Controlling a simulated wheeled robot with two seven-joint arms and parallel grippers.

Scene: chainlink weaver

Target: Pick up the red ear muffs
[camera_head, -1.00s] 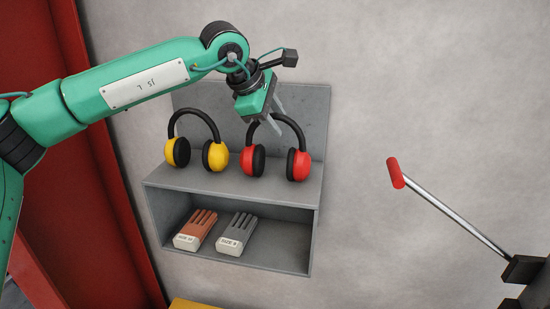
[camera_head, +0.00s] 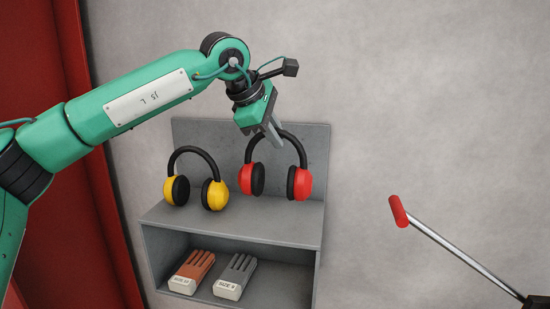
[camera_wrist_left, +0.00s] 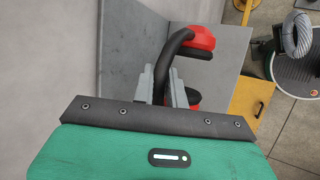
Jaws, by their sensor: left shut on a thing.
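The red ear muffs (camera_head: 299,184) hang above the top of the grey shelf unit (camera_head: 240,228), with their cups clear of the surface. Their black headband is between the fingers of my left gripper (camera_head: 274,136), which is shut on it near the top of the arch. In the left wrist view the headband (camera_wrist_left: 172,50) passes between the two grey fingers (camera_wrist_left: 162,86). One red cup (camera_wrist_left: 200,38) shows beyond them, and the other is mostly hidden. My right gripper is not in view.
Yellow ear muffs (camera_head: 214,194) stand on the shelf top to the left of the red ones. An orange glove pack (camera_head: 193,268) and a grey glove pack (camera_head: 236,274) lie in the lower compartment. A red-tipped lever (camera_head: 399,211) stands at right.

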